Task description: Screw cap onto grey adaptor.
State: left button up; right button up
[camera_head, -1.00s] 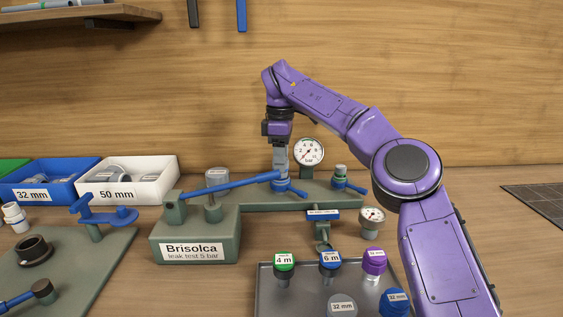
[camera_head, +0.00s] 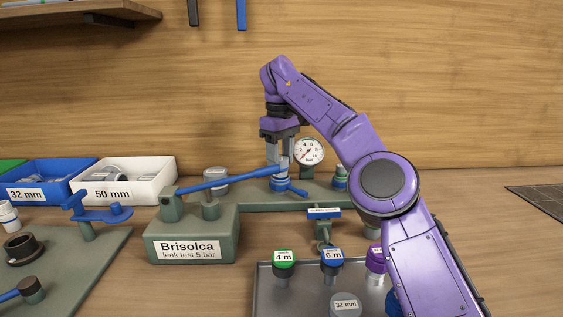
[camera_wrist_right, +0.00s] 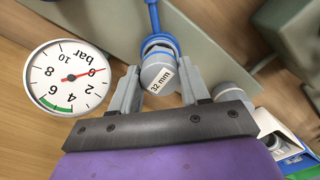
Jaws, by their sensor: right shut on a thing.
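My right gripper (camera_head: 279,160) points down over the manifold (camera_head: 250,197) at the back of the bench. In the right wrist view it is shut on a grey cap (camera_wrist_right: 158,73) labelled 32 mm, with one finger on each side. My left gripper is out of view.
A pressure gauge (camera_head: 309,151) stands close right of the gripper. A long blue lever (camera_head: 220,182) crosses in front of the manifold. A tray (camera_head: 263,290) with several labelled caps is in front. Blue (camera_head: 40,193) and white bins (camera_head: 122,196) stand left.

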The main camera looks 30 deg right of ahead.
jog(key=shift+a+r+m, duration=0.15)
jog(key=shift+a+m, duration=0.05)
jog(key=shift+m, duration=0.1)
jog(key=o, duration=1.3)
jog(key=shift+a, duration=0.15)
jog(key=shift+c, duration=0.2)
jog(key=shift+w+a, duration=0.1)
jog(key=shift+w, duration=0.05)
jog(key=shift+o, duration=1.2)
jog(key=shift+d, duration=0.3)
